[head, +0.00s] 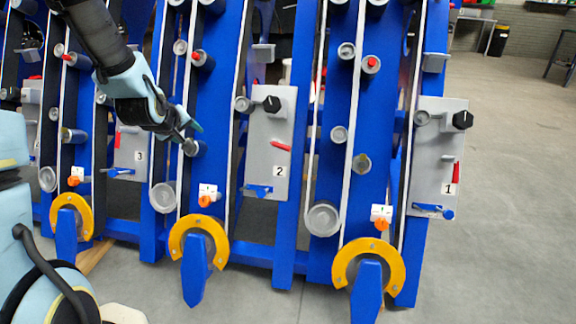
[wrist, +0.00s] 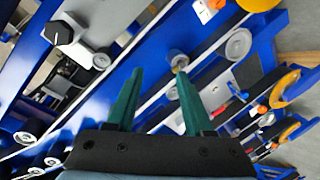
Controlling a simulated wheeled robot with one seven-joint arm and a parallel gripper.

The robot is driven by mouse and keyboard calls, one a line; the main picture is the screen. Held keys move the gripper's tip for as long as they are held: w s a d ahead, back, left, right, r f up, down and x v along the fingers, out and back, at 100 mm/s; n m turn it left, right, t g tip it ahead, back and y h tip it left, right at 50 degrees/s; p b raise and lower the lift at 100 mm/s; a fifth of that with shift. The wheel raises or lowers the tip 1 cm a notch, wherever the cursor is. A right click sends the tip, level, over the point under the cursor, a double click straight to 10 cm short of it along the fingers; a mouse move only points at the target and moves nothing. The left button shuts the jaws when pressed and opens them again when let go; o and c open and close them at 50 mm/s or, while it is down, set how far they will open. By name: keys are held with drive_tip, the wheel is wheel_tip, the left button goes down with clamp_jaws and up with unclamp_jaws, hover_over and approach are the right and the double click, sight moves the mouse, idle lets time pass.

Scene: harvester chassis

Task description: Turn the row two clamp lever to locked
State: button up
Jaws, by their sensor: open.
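The grey panel marked 2 (head: 268,165) stands in the middle of the head view. It carries a black knob (head: 272,104), a red lever (head: 281,145) lying nearly level and a blue lever (head: 258,189) near its lower edge. I cannot tell from the pictures which of these is the clamp lever. My gripper (head: 196,135) is left of this panel, close to a roller (head: 196,148) on the blue row frame. In the wrist view, my gripper (wrist: 158,80) has its two green fingers spread, with nothing between them. A roller (wrist: 177,59) shows just past the right fingertip.
The panel marked 1 (head: 436,160) is to the right and the panel marked 3 (head: 131,152) to the left; both have upright red levers. Orange knobs (head: 205,201) and yellow half-rings (head: 197,222) sit low on the rows. Open floor (head: 510,190) lies at the right.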

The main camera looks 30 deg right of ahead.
drive_tip(key=d+f+n+t+h+b, duration=0.1)
drive_tip(key=d+f+h+b, duration=0.3)
drive_tip(key=d+f+b, duration=0.65)
drive_tip(key=n+h+b, duration=0.3)
drive_tip(key=h+b, duration=0.3)
approach(285, 146)
drive_tip(key=w+d+f, duration=0.1)
drive_tip(key=d, duration=0.1)
drive_tip(key=b+x, duration=0.1)
drive_tip(key=x, duration=1)
drive_tip(key=shift+w+t+b, duration=0.35)
drive_tip(key=shift+w+t, duration=0.05)
drive_tip(key=shift+a+r, duration=0.1)
drive_tip(key=shift+r, duration=0.1)
drive_tip(key=shift+c, duration=0.4)
clamp_jaws()
